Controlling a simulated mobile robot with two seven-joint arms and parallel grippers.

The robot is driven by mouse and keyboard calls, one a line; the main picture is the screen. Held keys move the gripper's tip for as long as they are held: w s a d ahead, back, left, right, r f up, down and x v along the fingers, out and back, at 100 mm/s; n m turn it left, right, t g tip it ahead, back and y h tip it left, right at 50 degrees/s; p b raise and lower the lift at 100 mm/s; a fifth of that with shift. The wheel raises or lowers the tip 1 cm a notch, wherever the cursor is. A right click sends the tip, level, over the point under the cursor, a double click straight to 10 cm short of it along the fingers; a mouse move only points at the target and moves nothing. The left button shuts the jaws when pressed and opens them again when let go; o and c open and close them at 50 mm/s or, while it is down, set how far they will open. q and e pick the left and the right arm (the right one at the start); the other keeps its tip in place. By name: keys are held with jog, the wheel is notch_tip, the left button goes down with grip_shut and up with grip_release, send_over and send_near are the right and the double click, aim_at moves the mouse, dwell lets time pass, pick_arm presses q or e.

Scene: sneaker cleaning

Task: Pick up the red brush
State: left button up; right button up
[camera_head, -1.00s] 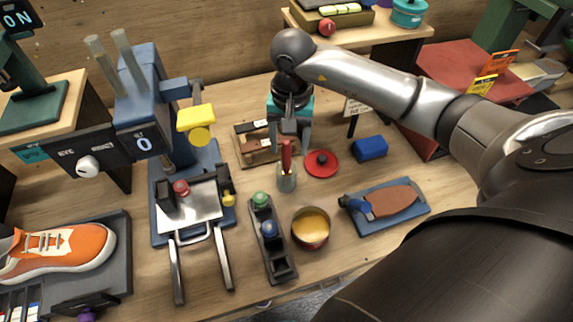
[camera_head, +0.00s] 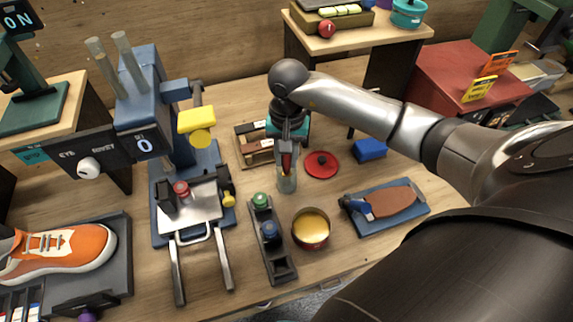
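The red brush (camera_head: 286,163) stands upright in a small clear cup (camera_head: 287,183) at the middle of the table. Its red handle shows just under my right gripper (camera_head: 290,158). My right gripper points down from above, with its fingers at the handle. One finger partly covers the handle, and I cannot tell whether the fingers touch or close on it. My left gripper is not in view.
A red round lid (camera_head: 322,165) and a blue block (camera_head: 370,149) lie right of the cup. An open yellow tin (camera_head: 311,228) and a dark rack (camera_head: 277,262) are in front. A blue machine (camera_head: 140,85) stands left. A wooden tray (camera_head: 256,157) is behind.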

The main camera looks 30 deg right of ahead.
grip_shut()
jog(key=shift+r, duration=0.1)
notch_tip(320, 180, up, 20)
jog(key=shift+p, duration=0.4)
dwell(0.3)
